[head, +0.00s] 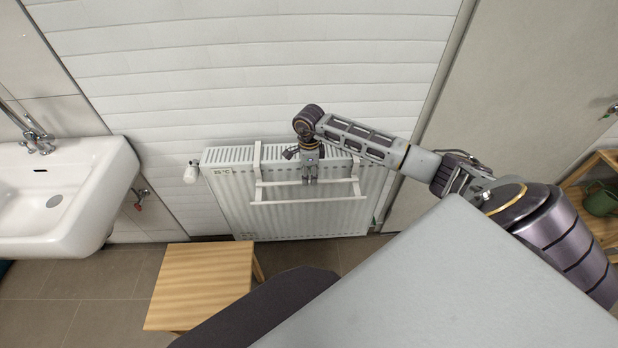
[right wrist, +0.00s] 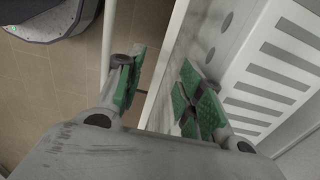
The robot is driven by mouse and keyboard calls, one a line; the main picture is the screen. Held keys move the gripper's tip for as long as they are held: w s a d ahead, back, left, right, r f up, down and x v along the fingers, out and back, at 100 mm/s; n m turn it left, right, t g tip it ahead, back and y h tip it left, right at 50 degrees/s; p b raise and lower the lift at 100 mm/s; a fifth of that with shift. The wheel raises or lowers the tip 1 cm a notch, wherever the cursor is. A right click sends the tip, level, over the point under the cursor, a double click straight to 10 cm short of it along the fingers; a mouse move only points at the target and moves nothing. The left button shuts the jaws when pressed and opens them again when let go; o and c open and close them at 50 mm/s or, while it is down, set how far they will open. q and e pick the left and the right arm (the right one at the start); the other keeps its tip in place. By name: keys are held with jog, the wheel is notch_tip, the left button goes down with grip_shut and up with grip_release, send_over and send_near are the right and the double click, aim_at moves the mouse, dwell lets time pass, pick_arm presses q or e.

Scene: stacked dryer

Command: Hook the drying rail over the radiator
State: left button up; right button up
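The white drying rail (head: 310,201) is at the front of the white radiator (head: 232,200), with two crossbars. Its left hook (head: 257,156) and right hook (head: 355,169) reach up over the radiator's top grille. In the head view I cannot tell whether they rest fully on it. My right gripper (head: 309,180) points down at the middle of the rail's upper crossbar. In the right wrist view the right gripper (right wrist: 160,95) has its green-padded fingers apart, with a pale strip passing between them. The radiator's slotted top (right wrist: 275,75) shows at the right. My left gripper is out of view.
A white sink (head: 65,195) is on the left wall side. A wooden stool (head: 202,282) stands on the floor in front of the radiator's left end. A valve (head: 191,172) sticks out at the radiator's left. A wooden shelf (head: 590,170) is at the far right.

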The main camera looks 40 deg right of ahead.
notch_tip(320, 180, up, 10)
dwell(0.5)
jog(key=shift+f, duration=0.15)
dwell(0.3)
